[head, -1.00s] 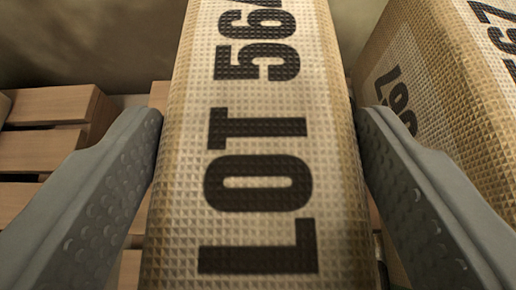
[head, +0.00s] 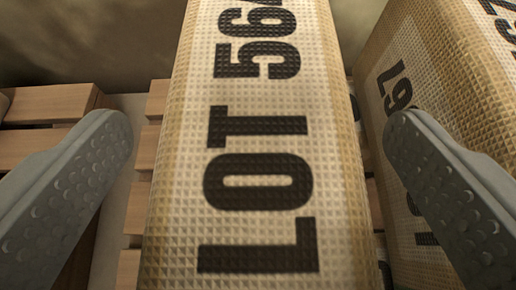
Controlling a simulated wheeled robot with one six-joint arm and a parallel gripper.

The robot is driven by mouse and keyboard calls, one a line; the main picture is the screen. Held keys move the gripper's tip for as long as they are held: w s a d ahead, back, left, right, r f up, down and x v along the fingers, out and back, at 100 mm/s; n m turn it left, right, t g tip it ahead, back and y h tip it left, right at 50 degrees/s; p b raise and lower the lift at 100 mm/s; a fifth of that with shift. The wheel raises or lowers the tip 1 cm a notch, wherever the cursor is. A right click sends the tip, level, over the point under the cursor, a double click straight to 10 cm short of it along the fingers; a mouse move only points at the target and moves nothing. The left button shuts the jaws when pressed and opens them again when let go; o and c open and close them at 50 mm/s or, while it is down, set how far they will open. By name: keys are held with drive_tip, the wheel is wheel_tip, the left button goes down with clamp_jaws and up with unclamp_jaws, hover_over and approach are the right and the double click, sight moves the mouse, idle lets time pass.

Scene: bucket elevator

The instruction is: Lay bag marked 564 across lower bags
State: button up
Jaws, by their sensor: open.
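The woven tan bag marked LOT 564 (head: 255,150) fills the middle of the head view, its black print running up the picture. My gripper (head: 258,140) is open, with one grey dimpled finger on each side of the bag. A gap shows between the left finger and the bag, and the right finger also stands apart from it. The bag's near end runs out of the bottom of the picture and its far end out of the top. What lies under the bag is mostly hidden.
Another tan bag with black print (head: 400,130) stands close on the right, just behind the right finger. Wooden slats (head: 50,105) show at the left, with a pale gap beside them. A plain wall (head: 90,40) is at the back.

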drive_tip(key=v, duration=1.7)
drive_tip(key=s+r+t, duration=0.1)
drive_tip(key=s+r, duration=0.5)
drive_tip(key=r, duration=0.6)
drive_tip(key=s+r+t, duration=0.2)
drive_tip(key=s+r, duration=0.4)
drive_tip(key=r, duration=0.7)
drive_tip(key=s+r+t, duration=0.1)
drive_tip(key=s+r, duration=0.7)
drive_tip(key=s, duration=0.3)
drive_tip(key=s+r+t, duration=0.1)
drive_tip(key=s+r, duration=0.8)
drive_tip(key=s, duration=0.2)
drive_tip(key=shift+s, duration=0.35)
drive_tip(key=shift+d, duration=0.1)
